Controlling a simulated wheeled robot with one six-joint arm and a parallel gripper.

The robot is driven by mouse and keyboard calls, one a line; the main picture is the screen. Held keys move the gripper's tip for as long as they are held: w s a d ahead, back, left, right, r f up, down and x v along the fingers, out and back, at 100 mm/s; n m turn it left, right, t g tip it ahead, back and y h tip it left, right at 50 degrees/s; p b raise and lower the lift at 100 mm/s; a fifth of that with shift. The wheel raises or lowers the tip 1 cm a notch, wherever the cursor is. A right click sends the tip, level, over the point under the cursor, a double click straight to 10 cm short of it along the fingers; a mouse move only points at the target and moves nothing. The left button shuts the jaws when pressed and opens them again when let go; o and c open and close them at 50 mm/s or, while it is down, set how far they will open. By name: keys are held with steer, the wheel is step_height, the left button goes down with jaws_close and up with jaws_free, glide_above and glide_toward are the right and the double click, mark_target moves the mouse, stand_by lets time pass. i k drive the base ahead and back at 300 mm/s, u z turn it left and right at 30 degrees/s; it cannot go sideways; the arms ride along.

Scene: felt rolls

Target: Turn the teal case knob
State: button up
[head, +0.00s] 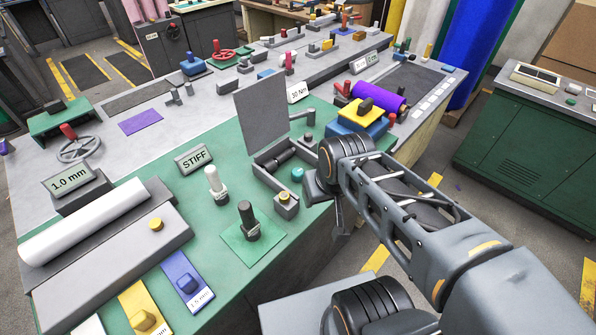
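The teal knob (297,174) is a small round cap at the right front of an open grey case (262,168). The case's flat grey lid (262,112) stands raised, and a dark cylindrical item lies inside. My gripper (322,192) is just right of the knob, near the table's front edge. It appears apart from the knob, with a narrow gap in the picture. Its fingers are partly hidden by the wrist, so its opening does not show clearly.
A grey block with a yellow button (286,200) sits just in front of the case. A white-topped post (212,180) and a dark post on a green plate (247,218) stand to the left. A blue and yellow stack (358,118) is behind my wrist.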

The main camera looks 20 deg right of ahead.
mark_target(297, 173)
steer(key=u, duration=1.55)
steer(key=k, duration=0.8)
steer(key=z, duration=0.75)
steer(key=i, duration=0.55)
